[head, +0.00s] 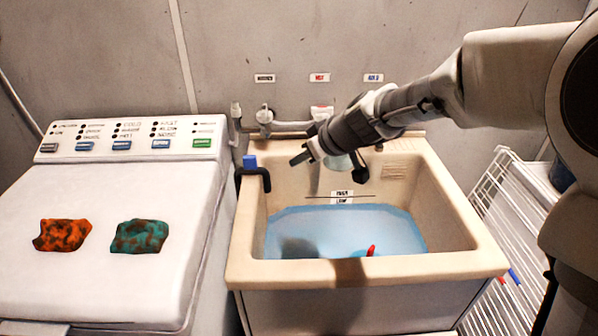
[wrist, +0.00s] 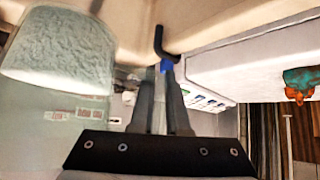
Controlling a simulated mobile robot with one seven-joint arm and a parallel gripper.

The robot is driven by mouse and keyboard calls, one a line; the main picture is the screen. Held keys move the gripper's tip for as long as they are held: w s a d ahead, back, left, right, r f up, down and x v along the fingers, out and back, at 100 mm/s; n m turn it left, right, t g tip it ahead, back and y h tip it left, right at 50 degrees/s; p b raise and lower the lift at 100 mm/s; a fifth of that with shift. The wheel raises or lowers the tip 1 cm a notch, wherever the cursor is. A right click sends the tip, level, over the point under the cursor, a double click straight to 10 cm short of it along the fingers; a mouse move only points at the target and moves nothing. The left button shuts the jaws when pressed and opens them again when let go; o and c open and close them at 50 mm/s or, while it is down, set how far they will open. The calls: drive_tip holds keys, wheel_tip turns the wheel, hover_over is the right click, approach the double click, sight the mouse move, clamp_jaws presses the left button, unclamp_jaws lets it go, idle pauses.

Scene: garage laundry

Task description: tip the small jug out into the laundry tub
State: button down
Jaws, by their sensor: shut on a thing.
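My gripper (head: 303,157) is over the back left part of the beige laundry tub (head: 468,262), its dark fingers pointing left. It is shut on the small jug (head: 340,162), a pale greenish see-through vessel partly hidden behind the fingers. The fingers (wrist: 163,75) look close together in the wrist view. I cannot tell the jug's exact tilt, and its grip point is hidden. Blue water (head: 330,228) lies in the tub.
A red thing (head: 371,250) shows in the water. Pipes and a tap (head: 322,112) are behind. The washer (head: 100,285) at left bears orange and teal cloths. A white rack (head: 490,205) stands right.

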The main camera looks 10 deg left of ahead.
drive_tip(key=shift+s+a+r+m+g+y+p, duration=0.2)
drive_tip(key=shift+r+m+g+y+p, duration=0.45)
drive_tip(key=shift+p, duration=0.65)
drive_tip(key=shift+s+a+r+m+g+y+p, duration=0.1)
drive_tip(key=shift+a+r+m+g+y+p, duration=0.35)
drive_tip(key=shift+y+p, duration=0.65)
drive_tip(key=shift+s+r+m+g+y+p, duration=0.15)
drive_tip(key=shift+r+m+g+y+p, duration=0.35)
drive_tip(key=shift+p, duration=1)
drive_tip(key=shift+f+p, duration=0.2)
drive_tip(key=shift+p, duration=0.1)
drive_tip(key=y+p, duration=0.1)
drive_tip(key=r+g+p, duration=0.1)
drive_tip(key=p, duration=0.1)
drive_tip(key=shift+w+d+r+m+y, duration=0.1)
drive_tip(key=shift+w+d+m+y, duration=0.15)
drive_tip(key=shift+m+y, duration=0.15)
drive_tip(key=shift+p, duration=0.45)
